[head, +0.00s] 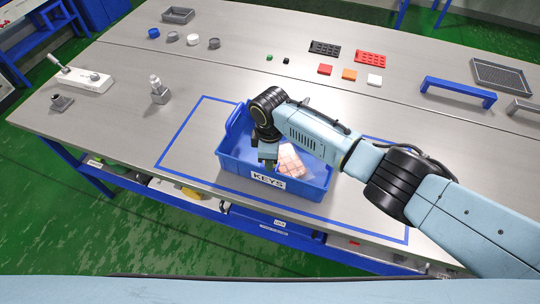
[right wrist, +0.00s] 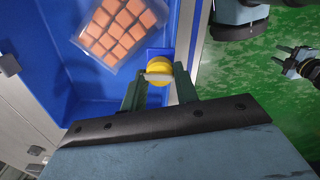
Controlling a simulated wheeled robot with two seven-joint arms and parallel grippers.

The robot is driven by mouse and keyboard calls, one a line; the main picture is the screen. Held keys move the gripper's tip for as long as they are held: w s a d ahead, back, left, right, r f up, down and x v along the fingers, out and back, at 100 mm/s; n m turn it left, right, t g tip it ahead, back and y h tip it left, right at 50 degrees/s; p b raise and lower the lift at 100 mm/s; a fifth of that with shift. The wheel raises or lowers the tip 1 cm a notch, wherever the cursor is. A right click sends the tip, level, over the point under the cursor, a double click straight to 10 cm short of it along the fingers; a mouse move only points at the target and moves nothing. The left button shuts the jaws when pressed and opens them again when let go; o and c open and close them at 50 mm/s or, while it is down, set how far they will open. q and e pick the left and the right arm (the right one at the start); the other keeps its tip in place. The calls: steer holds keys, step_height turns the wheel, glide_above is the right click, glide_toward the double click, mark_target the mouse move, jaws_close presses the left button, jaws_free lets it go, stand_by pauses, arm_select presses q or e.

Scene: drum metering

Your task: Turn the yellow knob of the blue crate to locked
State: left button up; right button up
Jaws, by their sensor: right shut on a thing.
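The blue crate (head: 228,168) with a KEYS label (head: 268,181) stands inside the blue outline on the grey table. My right gripper (head: 267,165) is down at the crate's label side. In the right wrist view, the yellow knob (right wrist: 158,67) sits on the blue crate (right wrist: 88,82) wall, with a pale bar across it. My right gripper (right wrist: 158,86) is shut on the knob, one finger on each side. The knob is hidden in the head view. My left gripper (right wrist: 298,62) shows small at the right edge of the wrist view, above the floor; its jaws are unclear.
A clear bag of orange-pink blocks (head: 291,160) lies in the crate. A metal fitting (head: 158,91) and a white lever box (head: 84,78) stand to the left. Blue handle (head: 458,91) and small trays are at the back right. The table left of the crate is mostly clear.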

steer(key=shift+a, duration=0.1)
steer(key=o, duration=1)
step_height(320, 180, up, 14)
steer(key=shift+f, duration=0.25)
